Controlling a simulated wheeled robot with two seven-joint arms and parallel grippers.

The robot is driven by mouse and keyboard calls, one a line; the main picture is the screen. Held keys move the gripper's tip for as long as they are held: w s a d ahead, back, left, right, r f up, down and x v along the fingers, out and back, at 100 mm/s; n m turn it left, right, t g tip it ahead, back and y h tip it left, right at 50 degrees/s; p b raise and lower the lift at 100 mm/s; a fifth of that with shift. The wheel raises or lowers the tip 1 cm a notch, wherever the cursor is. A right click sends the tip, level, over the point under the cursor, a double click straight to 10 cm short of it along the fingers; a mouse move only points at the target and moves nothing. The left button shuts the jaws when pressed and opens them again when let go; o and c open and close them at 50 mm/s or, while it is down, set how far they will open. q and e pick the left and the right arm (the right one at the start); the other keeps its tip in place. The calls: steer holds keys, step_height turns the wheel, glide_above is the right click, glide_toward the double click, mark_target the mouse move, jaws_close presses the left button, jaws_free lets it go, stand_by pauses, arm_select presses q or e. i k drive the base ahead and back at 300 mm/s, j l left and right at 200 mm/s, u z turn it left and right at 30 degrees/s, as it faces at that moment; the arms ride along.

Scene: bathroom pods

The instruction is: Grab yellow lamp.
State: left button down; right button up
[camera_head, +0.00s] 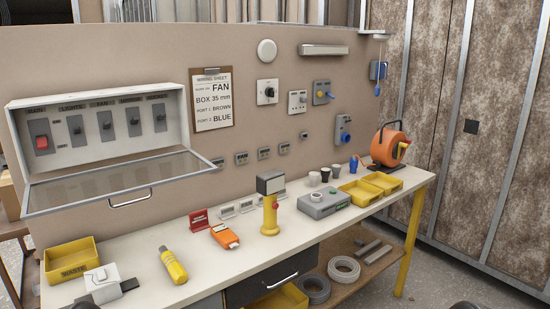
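A yellow upright thing (269,217) with a boxy grey and black head and a red button on its side stands near the middle of the workbench; it looks like a work lamp. A second yellow thing (174,266), a cylinder with a grey end like a hand torch, lies on the bench at front left. I cannot tell for certain which one is the yellow lamp. Neither of my grippers can be made out. Only small dark rounded shapes show at the bottom edge, left and right, and nothing touches either yellow thing.
The workbench (205,287) also holds an orange meter (225,236), a grey box (323,203), yellow trays (370,189), a waste bin (71,261) and a cable reel (388,146). An open switch cabinet (100,130) overhangs the back left.

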mark_target(269, 183)
steer(key=i+l, duration=0.25)
steer(key=l, duration=0.2)
steer(key=i+l, duration=0.25)
steer(key=l, duration=0.2)
steer(key=i+l, duration=0.25)
steer(key=l, duration=0.15)
steer(key=i+l, duration=0.25)
steer(key=l, duration=0.2)
steer(key=i+l, duration=0.2)
steer(key=l, duration=0.25)
